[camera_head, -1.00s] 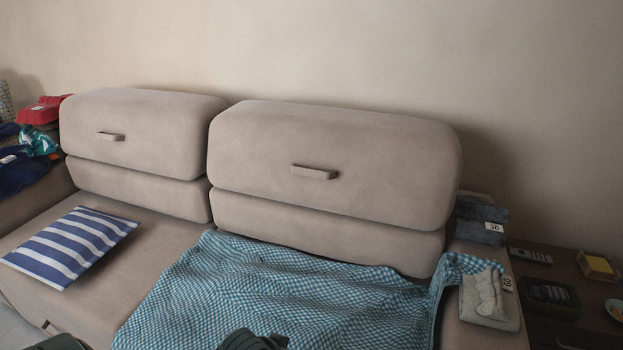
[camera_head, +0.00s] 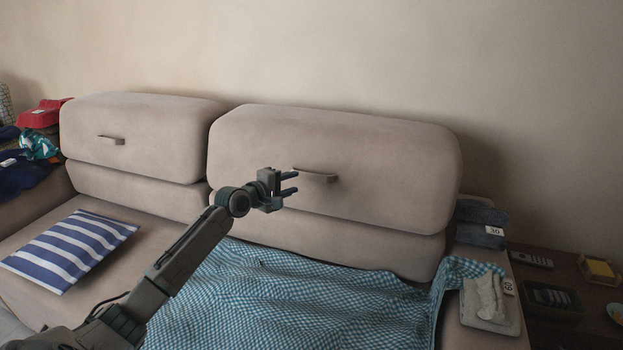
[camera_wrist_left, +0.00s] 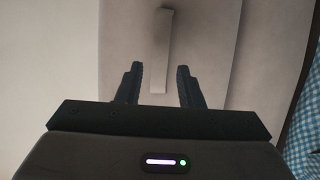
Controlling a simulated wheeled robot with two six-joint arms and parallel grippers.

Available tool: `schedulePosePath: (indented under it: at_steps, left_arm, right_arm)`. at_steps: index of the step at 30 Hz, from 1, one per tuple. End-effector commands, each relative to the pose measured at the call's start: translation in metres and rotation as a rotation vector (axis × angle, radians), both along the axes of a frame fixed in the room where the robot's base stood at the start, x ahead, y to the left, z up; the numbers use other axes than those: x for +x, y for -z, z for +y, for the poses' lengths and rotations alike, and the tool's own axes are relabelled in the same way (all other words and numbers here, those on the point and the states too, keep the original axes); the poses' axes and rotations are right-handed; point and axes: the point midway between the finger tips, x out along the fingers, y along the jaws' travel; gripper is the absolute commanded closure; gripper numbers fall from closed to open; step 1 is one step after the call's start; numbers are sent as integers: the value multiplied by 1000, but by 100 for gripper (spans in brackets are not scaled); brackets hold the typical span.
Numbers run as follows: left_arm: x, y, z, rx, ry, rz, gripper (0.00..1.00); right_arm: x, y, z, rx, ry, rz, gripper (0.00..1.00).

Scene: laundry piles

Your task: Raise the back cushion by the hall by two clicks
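Two beige back cushions stand on the sofa: a left one (camera_head: 165,125) and a right one (camera_head: 400,165). Which one is by the hall cannot be told. Each has a small handle on its front, on the left cushion (camera_head: 111,139) and on the right cushion (camera_head: 316,175). My left gripper (camera_head: 291,183) is open just left of the right cushion's handle. In the left wrist view the gripper (camera_wrist_left: 158,88) has its fingers apart, with the handle (camera_wrist_left: 160,45) ahead between their tips, not clasped. My right gripper is not in view.
A blue checked blanket (camera_head: 300,300) covers the seat below. A striped pillow (camera_head: 70,245) lies on the left seat. Folded cloths (camera_head: 480,222) rest on the right arm, beside a dark side table (camera_head: 560,260) with small items. Clothes (camera_head: 30,170) lie far left.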

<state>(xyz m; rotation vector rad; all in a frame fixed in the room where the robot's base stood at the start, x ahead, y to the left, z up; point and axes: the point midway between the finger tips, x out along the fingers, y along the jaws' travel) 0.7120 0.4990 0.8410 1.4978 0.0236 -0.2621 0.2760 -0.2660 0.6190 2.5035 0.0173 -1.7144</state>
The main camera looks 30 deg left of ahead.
Motion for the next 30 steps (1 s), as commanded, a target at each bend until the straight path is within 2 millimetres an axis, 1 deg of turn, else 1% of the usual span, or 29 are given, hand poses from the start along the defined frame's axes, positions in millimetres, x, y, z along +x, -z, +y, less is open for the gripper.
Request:
schedulePosePath:
  at_steps: [1,9,15,20,28,29,30]
  left_arm:
    - [9,1,-3,-6,1,-2,66]
    - [55,11,-11,-3,1,-1,66]
    - [79,16,-14,0,2,2,66]
    - [87,17,-16,2,4,2,66]
    - [88,17,-16,4,3,3,66]
    - [88,17,-16,4,3,3,70]
    - [88,17,-16,4,3,3,78]
  right_arm:
    - [0,2,1,3,0,-4,64]
    - [2,10,6,27,-3,-39,64]
    - [3,14,9,42,-5,-58,64]
    - [6,15,10,46,-7,-73,64]
    - [6,15,10,46,-7,-74,64]
    - [6,14,10,46,-7,-74,64]
    - [6,14,10,46,-7,-74,64]
